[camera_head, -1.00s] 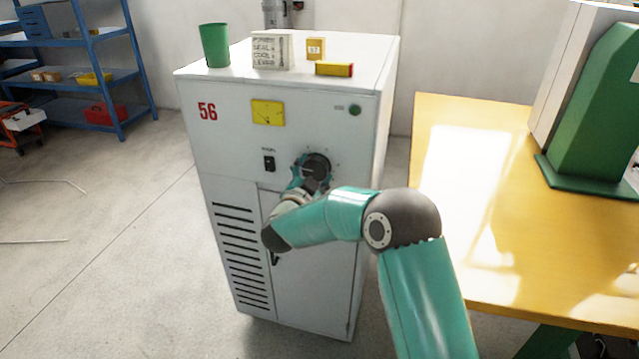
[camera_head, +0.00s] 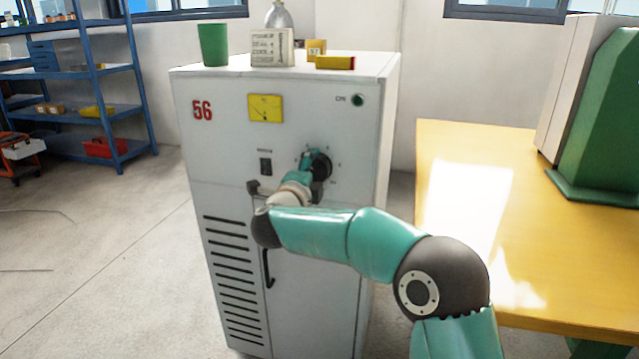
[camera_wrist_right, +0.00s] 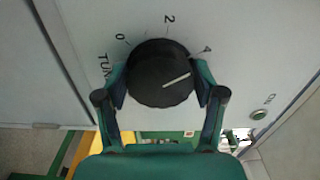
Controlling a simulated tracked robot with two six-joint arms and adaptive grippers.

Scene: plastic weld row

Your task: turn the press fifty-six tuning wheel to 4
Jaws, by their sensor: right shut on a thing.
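The press marked 56 (camera_head: 216,145) is a white cabinet with a black tuning wheel (camera_head: 322,165) on its front. My right gripper (camera_head: 308,163) is at the wheel, shut on it. In the right wrist view the wheel (camera_wrist_right: 160,75) sits between the two fingers, one on each side. Its white pointer line slants up and right, roughly towards the 4 (camera_wrist_right: 207,49); I cannot tell if it lines up exactly. The lettering beside the wheel is partly hidden. My left gripper is not in view.
A green cup (camera_head: 213,45) and small boxes stand on top. A yellow table (camera_head: 470,230) stands at the right, blue shelves (camera_head: 110,80) at the back left.

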